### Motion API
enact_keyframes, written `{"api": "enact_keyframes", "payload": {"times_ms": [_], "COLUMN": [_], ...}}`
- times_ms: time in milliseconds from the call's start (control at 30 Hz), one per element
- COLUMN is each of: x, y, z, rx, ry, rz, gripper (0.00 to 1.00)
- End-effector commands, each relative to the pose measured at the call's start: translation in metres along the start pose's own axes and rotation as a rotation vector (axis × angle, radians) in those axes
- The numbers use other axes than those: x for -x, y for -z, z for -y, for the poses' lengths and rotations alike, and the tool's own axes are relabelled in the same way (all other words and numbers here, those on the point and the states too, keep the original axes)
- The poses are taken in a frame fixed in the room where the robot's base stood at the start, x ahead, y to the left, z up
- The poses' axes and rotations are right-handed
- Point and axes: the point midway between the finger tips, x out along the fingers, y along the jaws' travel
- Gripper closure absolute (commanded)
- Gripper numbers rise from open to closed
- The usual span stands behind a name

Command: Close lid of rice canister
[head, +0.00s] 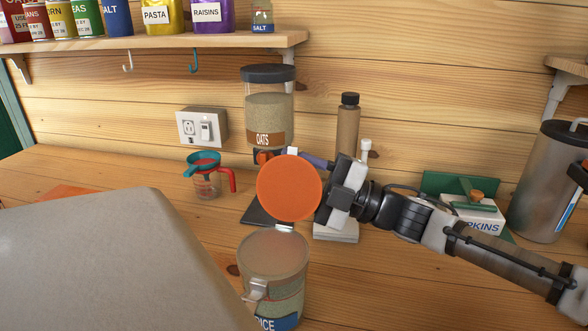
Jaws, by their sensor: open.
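The rice canister (273,272) is a clear jar with a blue RICE label, standing on the wooden counter at the lower middle. Its round orange lid (289,187) stands raised above the jar's back edge, near the hinge, with its flat face toward the camera. My gripper (312,168) is open beside and behind the lid, at its upper right. The lid hides part of the gripper, so I cannot tell whether they touch. My own body hides the jar's lower left.
An oats dispenser (268,108) stands behind the lid. A measuring cup with a teal funnel (205,172) is to the left. A brown bottle (347,128), a napkin box (475,212) and a metal canister (545,180) stand to the right. A shelf (160,42) hangs above.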

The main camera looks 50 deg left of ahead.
Motion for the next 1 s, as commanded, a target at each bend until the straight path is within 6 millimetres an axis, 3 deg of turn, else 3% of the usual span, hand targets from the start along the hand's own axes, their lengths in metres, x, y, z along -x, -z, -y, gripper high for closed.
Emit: {"api": "enact_keyframes", "payload": {"times_ms": [200, 500, 1000], "x": [0.0, 0.0002, -0.0047], "y": [-0.0001, -0.0001, -0.0052], "z": [0.0002, 0.0001, 0.0006], "rx": [-0.001, -0.001, 0.017], "ry": [0.0, 0.0, 0.004], "rz": [0.0, 0.0, -0.007], "gripper": [0.6, 0.99, 1.0]}}
